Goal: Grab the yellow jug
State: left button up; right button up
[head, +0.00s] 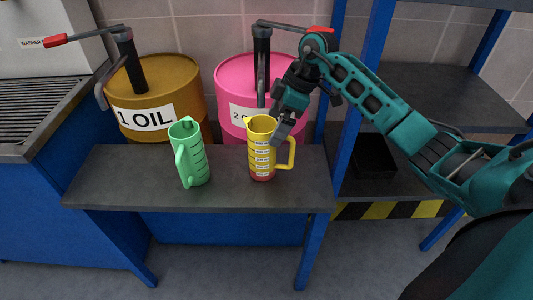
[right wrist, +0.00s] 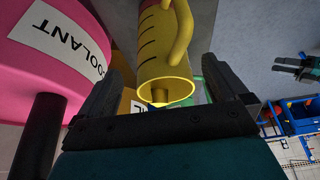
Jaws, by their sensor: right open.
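The yellow jug (head: 262,150) stands upright on the grey bench top (head: 220,200), in front of the pink barrel, its handle to the right. My right gripper (head: 284,128) is open and empty, just above and to the right of the jug's rim in the head view. In the right wrist view the yellow jug (right wrist: 163,62) shows between the two spread fingers of my right gripper (right wrist: 168,72), its open mouth toward the palm. I cannot see finger contact with it.
A green jug (head: 190,155) stands on the bench left of the yellow one. A brown oil barrel (head: 160,85) and a pink coolant barrel (head: 235,75), both with hand pumps, stand behind. A blue shelf post (head: 376,50) rises at the right.

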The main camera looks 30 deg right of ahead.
aim_at(271, 152)
jog(key=x, duration=0.5)
jog(key=shift+s+f+b, duration=0.1)
jog(key=shift+f+b, duration=0.2)
jog(key=shift+f, duration=0.1)
jog(key=c, duration=1.3)
pick_arm(q)
jog(key=shift+w+d, duration=0.1)
jog(key=shift+w, duration=0.15)
pick_arm(e)
jog(key=shift+r, duration=0.2)
